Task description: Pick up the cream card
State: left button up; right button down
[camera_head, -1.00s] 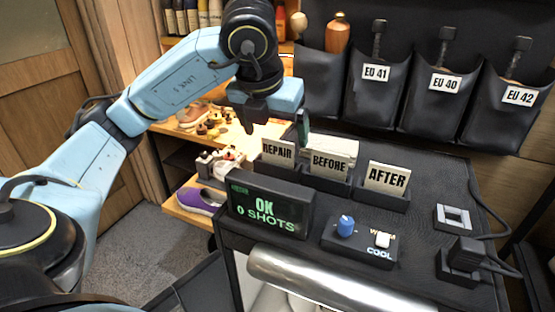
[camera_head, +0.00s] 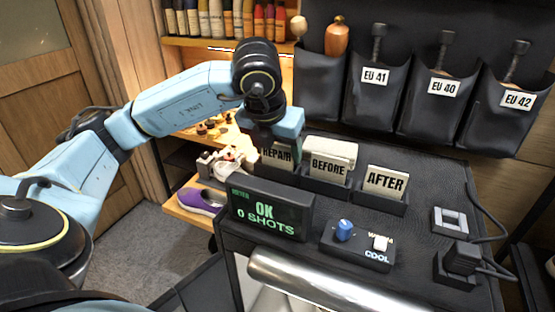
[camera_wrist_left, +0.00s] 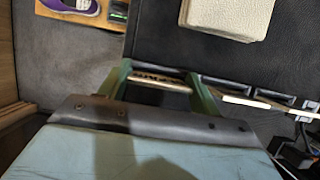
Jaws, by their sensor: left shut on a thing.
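Three cream cards with black lettering stand in dark holders on the black cart top. They are the REPAIR card (camera_head: 277,156), the BEFORE card (camera_head: 328,167) and the AFTER card (camera_head: 385,182). My left gripper (camera_head: 275,146) is down at the REPAIR card, with its fingers at the card's two sides. In the left wrist view, the green fingers (camera_wrist_left: 158,80) are shut on the REPAIR card (camera_wrist_left: 160,84), seen nearly edge-on. The card's lower edge is still at its holder. My right gripper is in neither view.
A cream block (camera_head: 331,149) sits behind the BEFORE card. A display box (camera_head: 270,212) reading OK, 0 SHOTS stands in front. A knob box (camera_head: 357,247) is at its right. Labelled pouches (camera_head: 375,100) hang behind. A purple shoe (camera_head: 200,202) lies on the lower-left shelf.

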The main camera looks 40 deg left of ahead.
pick_arm(q)
jog(key=shift+c, duration=0.7)
jog(key=shift+r, duration=0.1)
